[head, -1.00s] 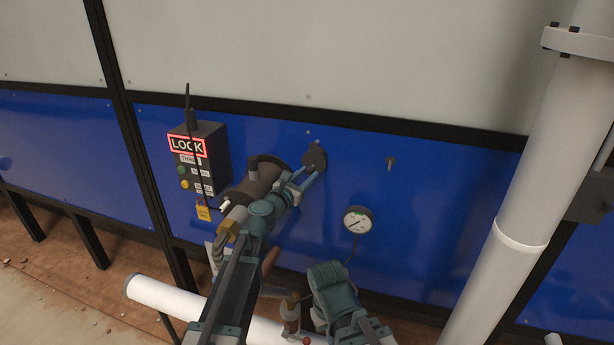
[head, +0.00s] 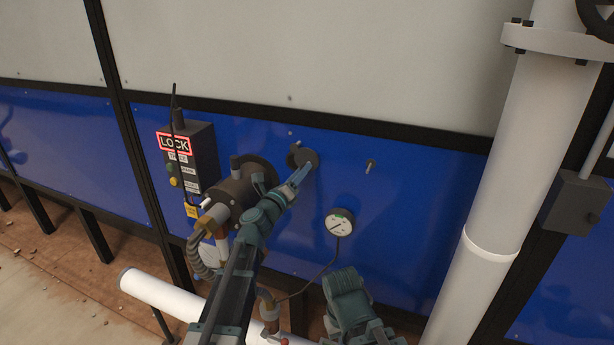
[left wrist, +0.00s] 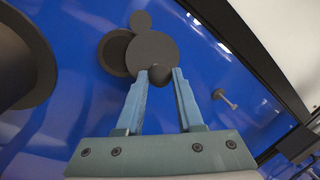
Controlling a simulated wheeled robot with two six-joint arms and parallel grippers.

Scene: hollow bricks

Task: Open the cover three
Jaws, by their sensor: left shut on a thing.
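A small dark round cover (head: 309,161) is on the blue wall panel; in the left wrist view the cover (left wrist: 153,50) is a dark disc with a knob (left wrist: 158,75) and a smaller pivot disc above. It sits off to the right of a dark round port (left wrist: 113,53), whose left part shows. My left gripper (head: 302,172) reaches it from below; in the left wrist view its fingers (left wrist: 160,78) are shut on the knob. The port's inside is mostly hidden. My right gripper is not seen; only a teal arm part shows at the bottom.
A dark box (head: 205,157) with a lit LOCK sign, buttons and antenna is on the left. A large dark fitting (head: 238,188) sticks out beside my left arm. A gauge (head: 340,222), a small peg (head: 371,164) and a thick white pipe (head: 490,190) are to the right.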

